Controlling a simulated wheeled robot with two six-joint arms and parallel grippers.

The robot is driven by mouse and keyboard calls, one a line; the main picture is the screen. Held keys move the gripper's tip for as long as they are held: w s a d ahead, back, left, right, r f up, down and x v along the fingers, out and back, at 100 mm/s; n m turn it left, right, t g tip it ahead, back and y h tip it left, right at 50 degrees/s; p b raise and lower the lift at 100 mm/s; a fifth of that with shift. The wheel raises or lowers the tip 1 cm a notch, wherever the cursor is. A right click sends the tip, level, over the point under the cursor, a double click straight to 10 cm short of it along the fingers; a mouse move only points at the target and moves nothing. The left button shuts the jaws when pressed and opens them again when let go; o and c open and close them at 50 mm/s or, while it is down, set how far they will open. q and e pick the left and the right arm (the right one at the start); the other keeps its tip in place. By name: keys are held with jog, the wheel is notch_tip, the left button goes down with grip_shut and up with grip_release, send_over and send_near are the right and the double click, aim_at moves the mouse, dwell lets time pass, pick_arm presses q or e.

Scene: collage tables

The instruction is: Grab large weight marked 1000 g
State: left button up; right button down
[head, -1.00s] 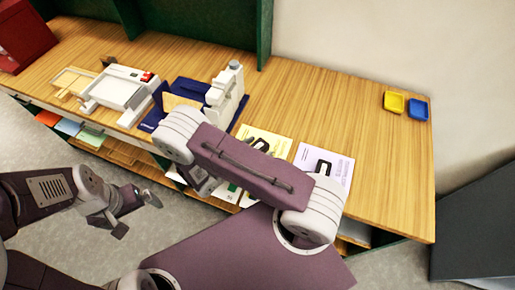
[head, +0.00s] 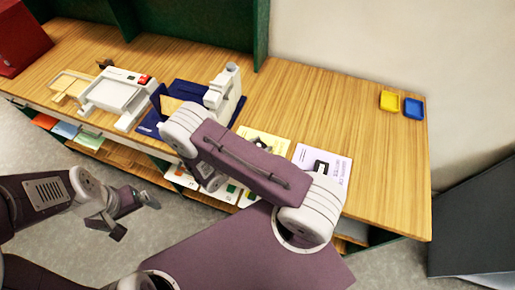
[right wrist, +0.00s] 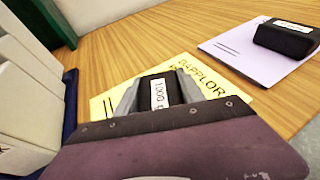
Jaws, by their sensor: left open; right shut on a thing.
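A black weight (right wrist: 174,88) with a white label sits between the fingers of my right gripper (right wrist: 167,90) in the right wrist view. The label's print looks like 1000 G but is partly covered. My right gripper is shut on this weight, over a yellow sheet (right wrist: 103,106); I cannot tell whether the weight touches it. A second black weight (right wrist: 285,38) with a white label lies on a lavender sheet (right wrist: 235,47); it also shows in the head view (head: 319,168). In the head view my right arm hides my right gripper. My left gripper (head: 136,217) is open and empty, in front of the table.
A blue-based device (head: 222,92) and a white tray device (head: 118,93) stand left of the sheets on the wooden table (head: 320,105). Yellow (head: 389,101) and blue (head: 413,108) small trays lie at the right back. The table between them and the sheets is clear.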

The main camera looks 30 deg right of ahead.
aim_at(261, 143)
jog(key=shift+r, duration=0.15)
jog(key=shift+w+r, duration=0.1)
jog(key=shift+r, duration=0.45)
notch_tip(261, 143, up, 3)
jog(key=shift+f+b, duration=0.1)
jog(key=shift+b, duration=0.2)
jog(key=s+d+r+p, duration=0.2)
jog(key=s+d+r, duration=0.4)
jog(key=d, duration=0.4)
jog(key=shift+r, duration=0.45)
